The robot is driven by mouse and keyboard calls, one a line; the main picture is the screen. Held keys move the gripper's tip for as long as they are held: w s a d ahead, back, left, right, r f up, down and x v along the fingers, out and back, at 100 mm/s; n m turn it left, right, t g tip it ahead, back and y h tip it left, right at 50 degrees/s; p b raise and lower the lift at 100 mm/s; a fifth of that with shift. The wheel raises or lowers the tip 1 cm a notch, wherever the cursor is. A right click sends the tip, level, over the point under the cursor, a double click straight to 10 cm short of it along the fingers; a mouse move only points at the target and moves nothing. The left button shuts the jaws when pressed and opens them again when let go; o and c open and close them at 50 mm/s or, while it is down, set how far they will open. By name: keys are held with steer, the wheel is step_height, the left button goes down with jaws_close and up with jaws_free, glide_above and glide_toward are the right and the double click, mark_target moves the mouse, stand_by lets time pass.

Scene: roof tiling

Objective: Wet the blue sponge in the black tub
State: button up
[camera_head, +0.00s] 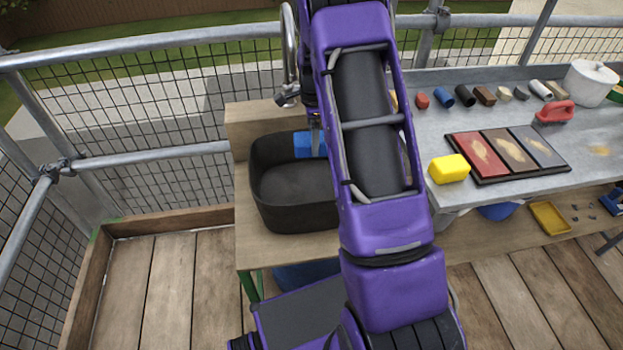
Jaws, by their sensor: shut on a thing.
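The black tub (291,206) stands on a wooden bench left of my purple arm, which hides its right side. The blue sponge (303,145) shows as a small blue block at the tub's back inner side. My gripper (316,144) points down at the sponge from above and is shut on it; the fingertips are small and partly hidden by my arm. I cannot tell how deep the sponge sits or whether it touches water. A metal tap (289,60) rises behind the tub.
A yellow sponge (449,169) and a tray of red, brown and grey panels (508,154) lie on the grey table to the right. A red-handled tool (554,113), a white pot (590,83) and several small cylinders are behind. Mesh railing encloses the left and back; the left deck is clear.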

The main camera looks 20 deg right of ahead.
steer(key=shift+r, duration=0.1)
steer(key=shift+r+p, duration=1.25)
steer(key=shift+r, duration=0.7)
